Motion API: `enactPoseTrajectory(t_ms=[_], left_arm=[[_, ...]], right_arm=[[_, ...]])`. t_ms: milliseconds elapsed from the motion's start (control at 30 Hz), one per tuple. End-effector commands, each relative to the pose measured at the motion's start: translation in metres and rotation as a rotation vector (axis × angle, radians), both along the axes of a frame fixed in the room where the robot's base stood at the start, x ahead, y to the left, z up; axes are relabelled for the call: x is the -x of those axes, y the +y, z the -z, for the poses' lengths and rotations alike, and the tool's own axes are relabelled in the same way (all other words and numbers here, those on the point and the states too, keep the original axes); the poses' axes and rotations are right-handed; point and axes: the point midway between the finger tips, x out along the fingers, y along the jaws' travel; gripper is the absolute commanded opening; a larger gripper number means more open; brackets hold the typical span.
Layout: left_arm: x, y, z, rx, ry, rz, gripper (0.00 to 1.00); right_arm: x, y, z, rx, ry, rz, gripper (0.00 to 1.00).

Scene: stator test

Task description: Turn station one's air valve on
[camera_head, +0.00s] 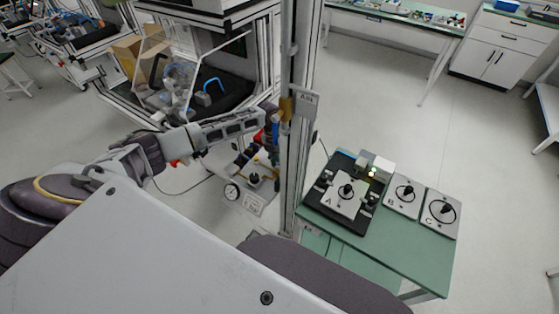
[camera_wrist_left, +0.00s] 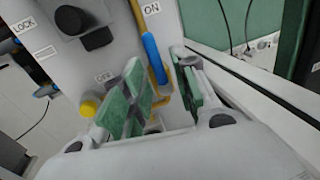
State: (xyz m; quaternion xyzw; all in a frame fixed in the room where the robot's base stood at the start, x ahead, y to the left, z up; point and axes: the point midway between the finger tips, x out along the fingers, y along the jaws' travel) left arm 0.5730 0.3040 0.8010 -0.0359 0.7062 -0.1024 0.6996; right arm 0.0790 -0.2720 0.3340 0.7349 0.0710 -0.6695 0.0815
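The air valve's blue lever (camera_wrist_left: 151,52) shows in the left wrist view on a grey panel, in line with a yellow pipe (camera_wrist_left: 137,12). Its upper end points toward the ON label (camera_wrist_left: 151,8); the OFF label (camera_wrist_left: 104,76) is lower left. My left gripper (camera_wrist_left: 162,70) is open, with green-padded fingers on either side of the lever's lower part. I cannot tell whether a pad touches it. In the head view my left gripper (camera_head: 268,126) is beside the metal post, and the valve is mostly hidden. My right gripper is not in view.
The metal post (camera_head: 299,150) stands close right of the gripper. A black knob (camera_wrist_left: 72,20) and yellow button (camera_wrist_left: 90,107) sit left of the lever. A green table (camera_head: 400,251) with plates labelled A, B and C stands right. Open floor lies beyond.

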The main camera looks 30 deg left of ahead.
Motion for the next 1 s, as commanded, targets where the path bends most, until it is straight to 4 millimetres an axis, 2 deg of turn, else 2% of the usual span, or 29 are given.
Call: enactPoseTrajectory(t_ms=[200, 333, 567, 767, 1000], left_arm=[[0.000, 0.000, 0.000, 0.000, 0.000, -0.001, 0.33], [0.000, 0.000, -0.001, 0.000, 0.000, -0.001, 0.33], [-0.001, 0.003, -0.011, -0.001, -0.001, -0.002, 0.33], [-0.001, 0.007, -0.034, -0.001, -0.002, 0.000, 0.33], [-0.002, 0.014, -0.069, -0.001, -0.003, -0.002, 0.33]], right_arm=[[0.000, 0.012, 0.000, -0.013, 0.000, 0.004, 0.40], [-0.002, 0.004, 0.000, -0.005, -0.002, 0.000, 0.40], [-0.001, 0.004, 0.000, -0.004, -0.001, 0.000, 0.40], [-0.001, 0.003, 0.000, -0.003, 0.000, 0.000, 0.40], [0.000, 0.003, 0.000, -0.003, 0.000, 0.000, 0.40]])
